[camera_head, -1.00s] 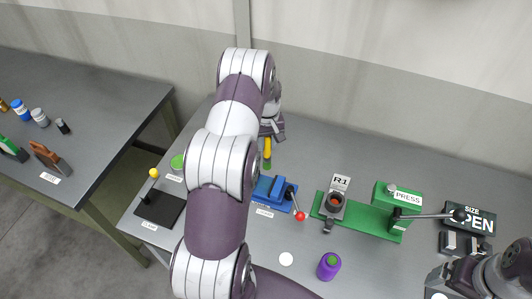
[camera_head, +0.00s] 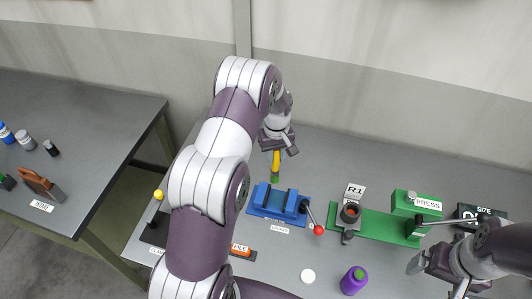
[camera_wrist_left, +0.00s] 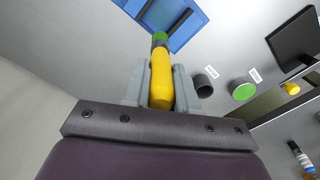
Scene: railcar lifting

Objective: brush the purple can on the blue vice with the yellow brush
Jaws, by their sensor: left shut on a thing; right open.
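My left gripper (camera_head: 277,148) is shut on the yellow brush (camera_head: 276,162), which points down with its green tip just behind the blue vice (camera_head: 276,208). In the left wrist view the brush (camera_wrist_left: 161,78) sits between the fingers, and its tip overlaps the edge of the blue vice (camera_wrist_left: 182,32). The vice jaws look empty. My right gripper (camera_head: 424,265) is open and empty at the right.
A red-knobbed lever (camera_head: 318,229) sticks out from the vice's right side. A green press (camera_head: 375,225) with a long handle stands to the right. A white disc (camera_head: 308,276) lies beside the can.

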